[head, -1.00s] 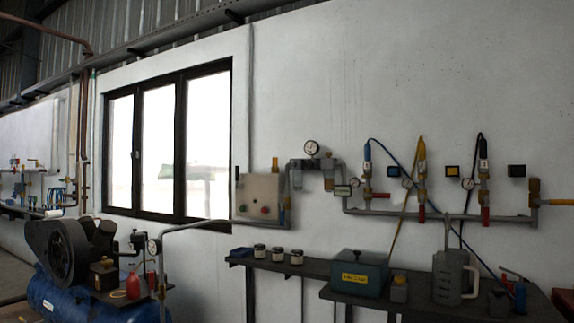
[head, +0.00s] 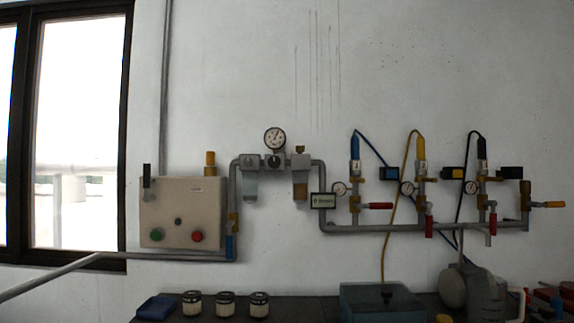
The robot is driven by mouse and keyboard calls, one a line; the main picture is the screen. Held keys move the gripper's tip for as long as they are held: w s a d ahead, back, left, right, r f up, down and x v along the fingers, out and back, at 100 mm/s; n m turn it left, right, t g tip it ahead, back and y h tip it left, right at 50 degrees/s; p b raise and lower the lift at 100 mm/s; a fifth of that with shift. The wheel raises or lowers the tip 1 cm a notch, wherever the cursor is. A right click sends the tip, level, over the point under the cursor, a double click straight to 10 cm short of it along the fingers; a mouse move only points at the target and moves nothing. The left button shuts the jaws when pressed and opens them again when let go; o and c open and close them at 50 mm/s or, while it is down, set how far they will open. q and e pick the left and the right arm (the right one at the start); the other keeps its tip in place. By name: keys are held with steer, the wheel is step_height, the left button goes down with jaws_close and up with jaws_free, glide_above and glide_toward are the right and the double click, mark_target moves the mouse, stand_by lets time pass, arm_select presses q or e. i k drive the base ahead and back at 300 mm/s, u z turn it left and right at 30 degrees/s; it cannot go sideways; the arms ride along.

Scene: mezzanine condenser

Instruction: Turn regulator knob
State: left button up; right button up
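The regulator sits in the grey pipe run on the white wall, left of the middle in the head view. Its small dark round knob (head: 273,161) faces me, just below a round white pressure gauge (head: 275,138). A grey-green filter bowl (head: 250,185) hangs to its left and an amber-brown bowl (head: 300,185) to its right. Neither of my grippers is in view, and nothing touches the knob.
A beige control box (head: 183,212) with green and red buttons is left of the regulator. Several valves with red handles (head: 380,206) are to the right. Below, a dark bench holds jars (head: 225,304), a teal box (head: 383,303) and a grey jug (head: 487,292).

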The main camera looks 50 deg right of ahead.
mark_target(274, 161)
steer(key=z, duration=0.95)
steer(key=i, duration=1.2)
steer(key=z, duration=1.25)
